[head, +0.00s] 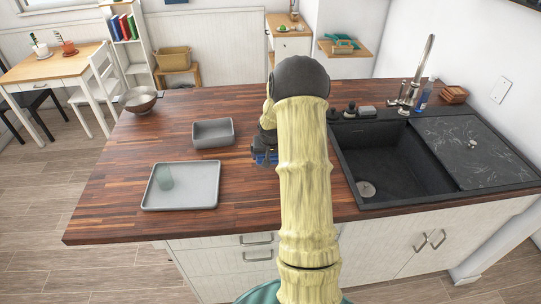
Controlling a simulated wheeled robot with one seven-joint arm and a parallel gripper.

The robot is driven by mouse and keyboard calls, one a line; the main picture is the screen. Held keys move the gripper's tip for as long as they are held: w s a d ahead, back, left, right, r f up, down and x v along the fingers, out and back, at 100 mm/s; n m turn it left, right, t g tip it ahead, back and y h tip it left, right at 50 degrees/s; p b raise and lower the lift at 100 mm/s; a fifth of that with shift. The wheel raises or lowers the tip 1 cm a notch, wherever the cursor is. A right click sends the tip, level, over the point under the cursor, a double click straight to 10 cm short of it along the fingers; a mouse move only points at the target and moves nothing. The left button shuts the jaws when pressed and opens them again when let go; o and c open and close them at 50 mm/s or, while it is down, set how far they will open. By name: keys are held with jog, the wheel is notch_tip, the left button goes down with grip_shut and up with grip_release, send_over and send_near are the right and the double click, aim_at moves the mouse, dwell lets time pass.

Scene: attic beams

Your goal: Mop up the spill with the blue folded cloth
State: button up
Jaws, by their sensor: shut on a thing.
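My gripper (262,150) is over the middle of the wooden counter, just left of my arm, which covers part of it. It is shut on the blue folded cloth (266,158), of which only a small blue part shows under the fingers. The cloth is at or very near the counter top; I cannot tell whether it touches. I see no spill on the bare counter; my arm hides a strip of the surface.
A grey tray (206,187) with a greenish cup (164,177) lies at the front left of the counter (110,205). A grey bin (213,141) stands left of my gripper, a metal bowl (140,103) farther left. A dark sink (393,160) is at right.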

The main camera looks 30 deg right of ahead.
jog(key=shift+w+r+p, duration=0.15)
jog(key=shift+r+p, duration=0.2)
jog(key=shift+r, duration=0.35)
jog(key=shift+s+d+r, duration=0.2)
jog(key=shift+s+r, duration=0.1)
jog(key=shift+r, duration=0.05)
jog(key=shift+w+a, duration=0.1)
jog(key=shift+a, duration=0.15)
jog(key=shift+d, duration=0.1)
